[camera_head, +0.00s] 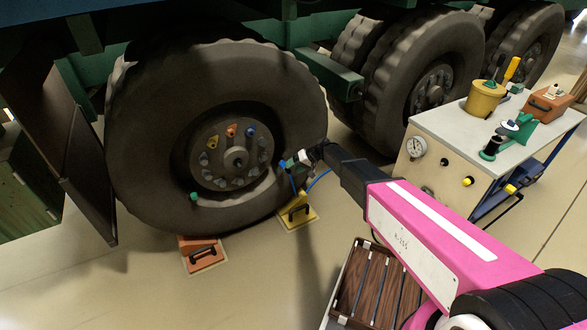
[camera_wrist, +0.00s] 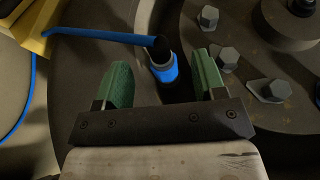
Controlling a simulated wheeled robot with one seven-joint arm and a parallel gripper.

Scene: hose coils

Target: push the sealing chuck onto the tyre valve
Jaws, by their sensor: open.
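In the wrist view, the blue chuck (camera_wrist: 163,66), with a grey ring and dark end, sits between the green finger pads of my gripper (camera_wrist: 162,74). There is a gap to each pad, so it is not clamped. It also shows as a small blue piece in the head view (camera_head: 282,165). My open gripper (camera_head: 297,160) is in front of the right side of the truck wheel (camera_head: 122,150). A green-tipped part (camera_head: 193,196) shows at the rim's lower left; I cannot tell if it is the valve. I cannot tell whether the chuck touches any valve.
Orange (camera_head: 201,254) and yellow (camera_head: 297,212) wheel chocks stand by the tyre. A blue hose (camera_head: 319,179) runs near my gripper. A trolley (camera_head: 450,124) with gauges and tools stands at right. A slatted wooden crate (camera_head: 358,296) lies below my arm. Wheel nuts (camera_wrist: 270,90) are close to the right finger.

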